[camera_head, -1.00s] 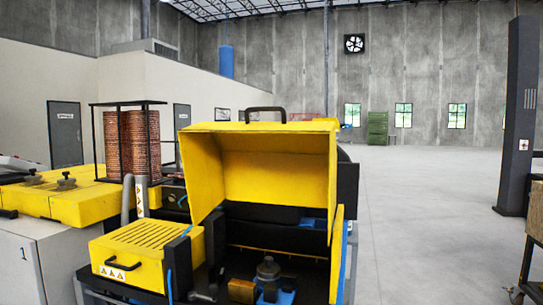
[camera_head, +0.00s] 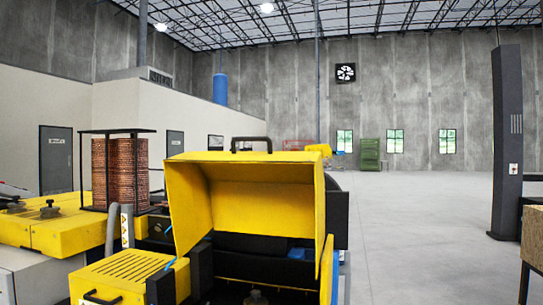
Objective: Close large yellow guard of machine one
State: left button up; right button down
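The large yellow guard (camera_head: 188,210) stands raised and open on the machine in the middle of the head view. A black handle (camera_head: 251,141) sits on its top edge. Below the guard the dark inside of the machine (camera_head: 262,243) shows, partly cut off by the bottom of the picture. A smaller yellow slotted cover (camera_head: 128,270) with a black handle is at the lower left. Neither of my grippers is in view.
A yellow-topped bench (camera_head: 60,235) with a coil of copper tube (camera_head: 118,172) in a black frame stands at the left. A dark column (camera_head: 507,130) and a wooden crate (camera_head: 532,240) are at the right. Open grey floor (camera_head: 415,230) lies between.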

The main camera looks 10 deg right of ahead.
aim_at(281, 195)
jog(key=k+u, duration=0.2)
jog(key=k, duration=0.45)
jog(key=j+u, duration=0.1)
jog(key=u, duration=1.55)
jog(key=k+l+u, duration=0.1)
jog(key=l+u, duration=0.35)
jog(key=k+l+u, duration=0.1)
jog(key=u, duration=0.35)
jog(key=k+l, duration=0.2)
jog(key=l, duration=0.2)
jog(key=k+l, duration=0.2)
jog(key=l, duration=0.15)
jog(key=k+l, duration=0.2)
jog(key=l, duration=0.2)
jog(key=k+l, duration=0.2)
jog(key=l, duration=0.15)
jog(key=k+l, duration=0.2)
jog(key=l, duration=0.2)
jog(key=k+l, duration=0.2)
jog(key=l, duration=0.15)
jog(key=k+l, duration=0.2)
jog(key=l, duration=0.2)
jog(key=k+l, duration=0.2)
jog(key=l, duration=0.15)
